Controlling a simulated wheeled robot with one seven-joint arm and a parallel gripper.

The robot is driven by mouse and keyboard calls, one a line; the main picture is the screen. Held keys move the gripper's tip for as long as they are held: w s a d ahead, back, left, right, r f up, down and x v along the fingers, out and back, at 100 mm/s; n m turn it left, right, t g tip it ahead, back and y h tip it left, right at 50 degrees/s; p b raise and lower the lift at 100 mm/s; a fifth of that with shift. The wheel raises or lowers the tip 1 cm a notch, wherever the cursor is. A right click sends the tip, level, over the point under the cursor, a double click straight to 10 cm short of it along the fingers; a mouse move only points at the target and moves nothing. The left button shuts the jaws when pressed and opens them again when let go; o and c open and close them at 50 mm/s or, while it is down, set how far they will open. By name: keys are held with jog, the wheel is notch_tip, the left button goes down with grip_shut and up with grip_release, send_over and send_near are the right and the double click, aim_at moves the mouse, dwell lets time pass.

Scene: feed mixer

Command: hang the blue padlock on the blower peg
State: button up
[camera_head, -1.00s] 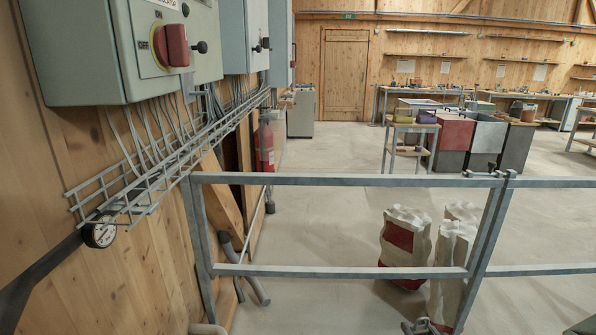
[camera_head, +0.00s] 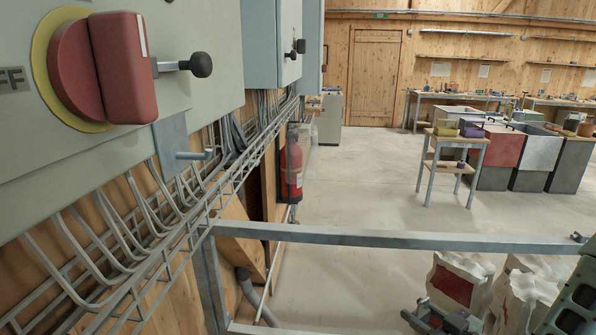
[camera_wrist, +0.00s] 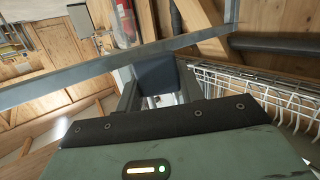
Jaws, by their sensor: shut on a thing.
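My gripper (camera_head: 440,318) is low at the right in the head view, in front of the bags and only partly in frame. In the wrist view a dark blue-grey block, apparently the blue padlock (camera_wrist: 157,75), sits between the fingers, and the gripper is shut on it. Its shackle cannot be made out. A short metal peg (camera_head: 195,154) sticks out from a grey plate under the nearest switch box, with its tip turned up. No label shows whether it is the blower peg. My gripper is apart from it, lower and to the right.
The near box carries a red rotary switch (camera_head: 105,68) and a black-knobbed lever (camera_head: 200,64). A wire cable tray (camera_head: 185,240) runs beneath the boxes. A grey railing (camera_head: 390,239) crosses ahead. Paper bags (camera_head: 458,283) stand beyond it. A fire extinguisher (camera_head: 291,170) hangs on the wall.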

jog(key=s+a+r+n+g+y+p, duration=0.1)
jog(key=a+r+n+g+y+p, duration=0.2)
jog(key=a+r, duration=0.6)
jog(key=s+a+r+n+g+y+p, duration=0.15)
jog(key=a+r+n+g+y, duration=0.3)
jog(key=a+r, duration=0.5)
jog(key=s+a+r+n+g+p, duration=0.1)
jog(key=s+a+r+n+g, duration=0.1)
jog(key=s+a+r, duration=0.3)
jog(key=s+a+r+n+g+p, duration=0.1)
jog(key=s+r, duration=0.1)
jog(key=r, duration=0.6)
jog(key=s+a+r+n+g, duration=0.2)
jog(key=s+a+r, duration=0.15)
jog(key=r, duration=0.25)
jog(key=a+f+b, duration=0.1)
jog(key=a+b, duration=0.1)
jog(key=a, duration=0.5)
jog(key=shift+w+a, duration=0.2)
jog(key=shift+a, duration=0.1)
jog(key=shift+s+a+f+t+y, duration=0.15)
jog(key=shift+s+f+t+y, duration=0.05)
jog(key=shift+s+t+y, duration=0.05)
jog(key=o, duration=1.1)
jog(key=shift+s, duration=0.1)
jog(key=shift+r, duration=0.1)
